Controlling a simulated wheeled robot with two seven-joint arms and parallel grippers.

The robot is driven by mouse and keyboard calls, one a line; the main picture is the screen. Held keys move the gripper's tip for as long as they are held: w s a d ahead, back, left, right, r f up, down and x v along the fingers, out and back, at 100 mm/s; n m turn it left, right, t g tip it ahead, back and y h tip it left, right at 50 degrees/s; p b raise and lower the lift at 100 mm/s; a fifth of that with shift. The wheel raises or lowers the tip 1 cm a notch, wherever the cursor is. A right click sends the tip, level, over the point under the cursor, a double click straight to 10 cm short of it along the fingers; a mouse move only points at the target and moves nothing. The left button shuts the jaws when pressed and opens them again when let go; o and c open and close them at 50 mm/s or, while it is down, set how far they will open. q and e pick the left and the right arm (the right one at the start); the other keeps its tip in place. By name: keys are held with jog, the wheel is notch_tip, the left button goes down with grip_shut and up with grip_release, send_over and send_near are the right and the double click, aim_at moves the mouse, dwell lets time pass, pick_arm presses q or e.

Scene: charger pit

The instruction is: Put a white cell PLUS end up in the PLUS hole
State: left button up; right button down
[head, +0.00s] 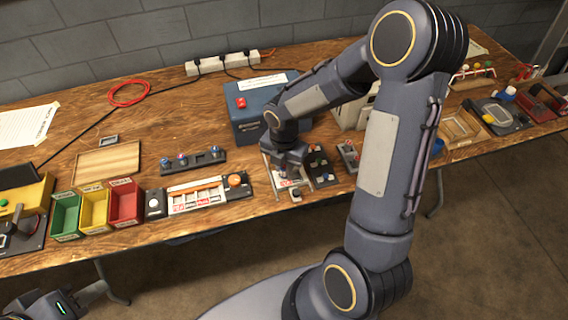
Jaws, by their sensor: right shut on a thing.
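My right gripper (289,172) reaches down over a light panel (276,184) with red lettering, in the middle of the table. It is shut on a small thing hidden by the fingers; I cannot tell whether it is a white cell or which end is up. A dark block (321,166) with several small coloured tops stands just right of the gripper. A white and orange charger-like unit (197,197) with red labels lies further left; I cannot make out a PLUS hole. My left gripper (14,308) is at the bottom left corner, partly cut off, its jaws unclear.
Green (66,214), yellow (95,206) and red (125,201) bins stand at the left. A dark strip with knobs (193,160) lies behind the unit. A blue box (252,112) with a red button stands behind my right gripper.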

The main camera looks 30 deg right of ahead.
jog(key=shift+f+b, duration=0.7)
jog(key=shift+f, duration=0.4)
dwell(1.1)
jog(key=c, duration=1.2)
grip_release()
jog(key=shift+r+p, duration=3.2)
jog(key=shift+r, duration=0.35)
